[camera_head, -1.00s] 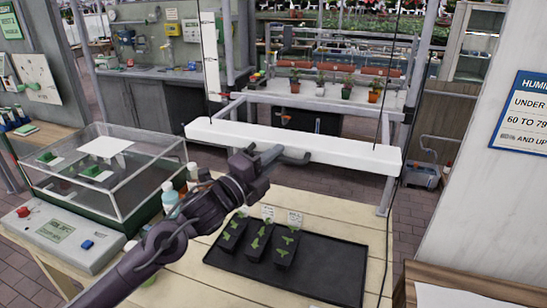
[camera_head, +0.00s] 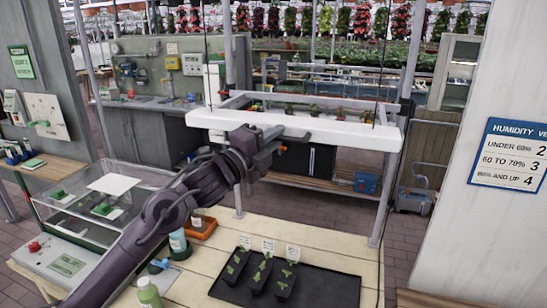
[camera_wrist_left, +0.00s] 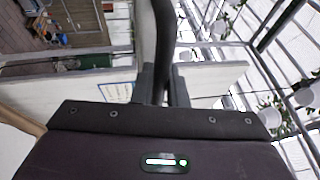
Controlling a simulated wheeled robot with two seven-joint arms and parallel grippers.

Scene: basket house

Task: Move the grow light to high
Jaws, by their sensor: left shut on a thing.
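The grow light (camera_head: 350,135) is a long white bar hanging level on thin dark cables above the wooden table in the head view. My left gripper (camera_head: 272,138) is at the middle of its front side, shut on the light, apparently at a dark handle. In the left wrist view, a dark curved piece stands between the fingers (camera_wrist_left: 165,95), with the white bar (camera_wrist_left: 215,80) showing on both sides. A white upright strip (camera_head: 213,80) stands behind the light's left part; its markings are too small to read. My right gripper is not in view.
A black tray (camera_head: 335,288) with several seedling pots sits on the table (camera_head: 320,238) below the light. A wall with a humidity sign (camera_head: 512,155) is at the right.

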